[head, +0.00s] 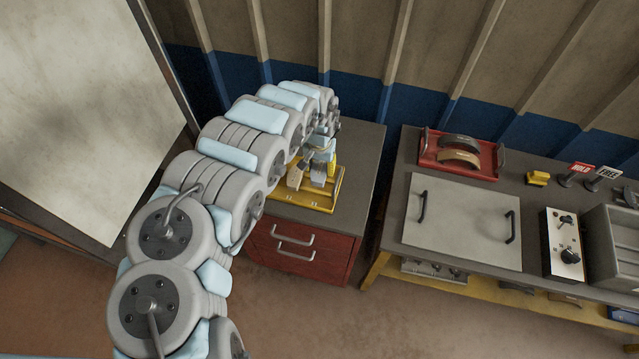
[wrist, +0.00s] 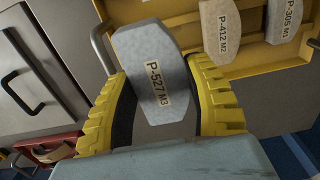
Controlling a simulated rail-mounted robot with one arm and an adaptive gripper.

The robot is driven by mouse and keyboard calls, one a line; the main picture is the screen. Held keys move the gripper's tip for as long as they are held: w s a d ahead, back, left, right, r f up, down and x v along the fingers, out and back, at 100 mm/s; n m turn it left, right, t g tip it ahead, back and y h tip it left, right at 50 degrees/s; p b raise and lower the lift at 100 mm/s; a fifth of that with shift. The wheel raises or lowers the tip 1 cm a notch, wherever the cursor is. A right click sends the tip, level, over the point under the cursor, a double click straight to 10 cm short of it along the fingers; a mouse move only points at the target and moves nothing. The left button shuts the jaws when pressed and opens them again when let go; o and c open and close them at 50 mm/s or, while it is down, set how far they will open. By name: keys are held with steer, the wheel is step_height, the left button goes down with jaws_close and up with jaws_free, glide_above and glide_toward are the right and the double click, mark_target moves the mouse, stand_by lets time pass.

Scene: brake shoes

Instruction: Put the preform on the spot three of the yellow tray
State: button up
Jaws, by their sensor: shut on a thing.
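My gripper (wrist: 158,75) has yellow ribbed fingers, shut on a grey preform (wrist: 150,65) marked P-527 M3. In the head view my gripper (head: 322,150) is over the yellow tray (head: 337,197), and the grey preform (head: 318,175) hangs below it at the tray's right part. The wrist view also shows the yellow tray (wrist: 245,68) beyond the held preform. Two pale preforms lie there, P-412 M2 (wrist: 227,30) and P-305 M1 (wrist: 284,20). Whether the held preform touches the tray cannot be told.
The tray stands on a dark-topped red drawer cabinet (head: 300,255). To the right, a bench carries a red tray (head: 432,160) with curved brake shoes, a flat handled lid (head: 462,222), a control box (head: 562,243) and a grey bin (head: 612,250). A gap separates cabinet and bench.

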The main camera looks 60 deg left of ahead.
mark_target(320, 168)
steer(key=shift+f, duration=1.9)
steer(key=shift+f, duration=0.1)
steer(key=shift+w+d+f, duration=0.1)
steer(key=shift+d+f, duration=0.05)
steer(key=shift+f, duration=1.55)
steer(key=shift+f, duration=0.15)
steer(key=o, duration=0.9)
steer(key=shift+r, duration=6.15)
